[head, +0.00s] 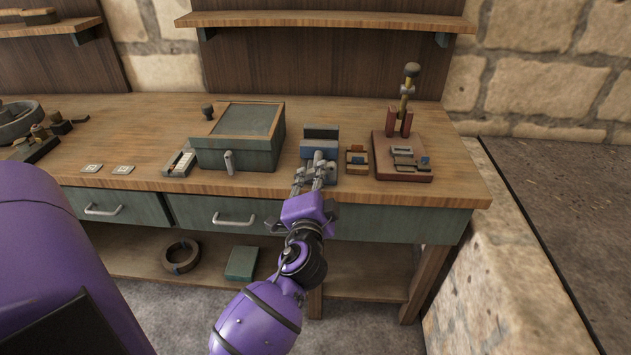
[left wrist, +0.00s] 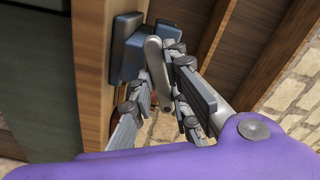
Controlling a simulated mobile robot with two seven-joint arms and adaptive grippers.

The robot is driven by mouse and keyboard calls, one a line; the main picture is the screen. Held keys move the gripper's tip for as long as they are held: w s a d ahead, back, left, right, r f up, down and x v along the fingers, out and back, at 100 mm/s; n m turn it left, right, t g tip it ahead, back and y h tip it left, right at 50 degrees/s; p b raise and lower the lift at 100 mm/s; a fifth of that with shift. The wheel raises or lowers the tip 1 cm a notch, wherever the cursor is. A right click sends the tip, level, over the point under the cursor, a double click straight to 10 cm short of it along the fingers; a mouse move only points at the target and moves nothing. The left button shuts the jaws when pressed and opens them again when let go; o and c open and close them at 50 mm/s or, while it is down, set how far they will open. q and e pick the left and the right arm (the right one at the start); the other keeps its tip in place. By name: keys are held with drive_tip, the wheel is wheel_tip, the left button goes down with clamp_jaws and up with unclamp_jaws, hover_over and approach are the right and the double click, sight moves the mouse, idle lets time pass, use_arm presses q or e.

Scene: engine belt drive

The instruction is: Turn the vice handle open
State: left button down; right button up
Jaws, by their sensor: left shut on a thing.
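The blue vice (head: 320,135) stands near the front edge of the workbench, right of the green box. My left gripper (head: 317,168) reaches up to its front side. In the left wrist view the vice (left wrist: 128,45) is a dark blue block, and its grey handle (left wrist: 155,68) is a slim rounded bar. My left gripper (left wrist: 166,75) has its fingers on both sides of the handle and is shut on it. My right gripper is not in view.
The green box (head: 240,150) with a small lever stands left of the vice. A small wooden holder (head: 356,160) and a red-based stand (head: 402,165) are close on the right. Drawers with handles (head: 233,219) lie below the bench edge.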

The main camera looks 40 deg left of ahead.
use_arm(q)
drive_tip(key=n+b, duration=0.1)
drive_tip(key=n, duration=0.4)
drive_tip(key=shift+r+n, duration=0.25)
drive_tip(key=shift+n, duration=0.05)
drive_tip(key=n, duration=0.7)
drive_tip(key=shift+w, duration=0.4)
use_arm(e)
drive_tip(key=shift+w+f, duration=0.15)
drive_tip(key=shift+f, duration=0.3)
use_arm(q)
drive_tip(key=shift+s+f, duration=0.1)
drive_tip(key=shift+s, duration=0.05)
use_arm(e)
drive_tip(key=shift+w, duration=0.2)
use_arm(q)
drive_tip(key=c, duration=1.7)
unclamp_jaws()
drive_tip(key=shift+c, duration=0.2)
drive_tip(key=shift+o, duration=0.3)
drive_tip(key=shift+s+a, duration=0.1)
drive_tip(key=shift+a, duration=0.05)
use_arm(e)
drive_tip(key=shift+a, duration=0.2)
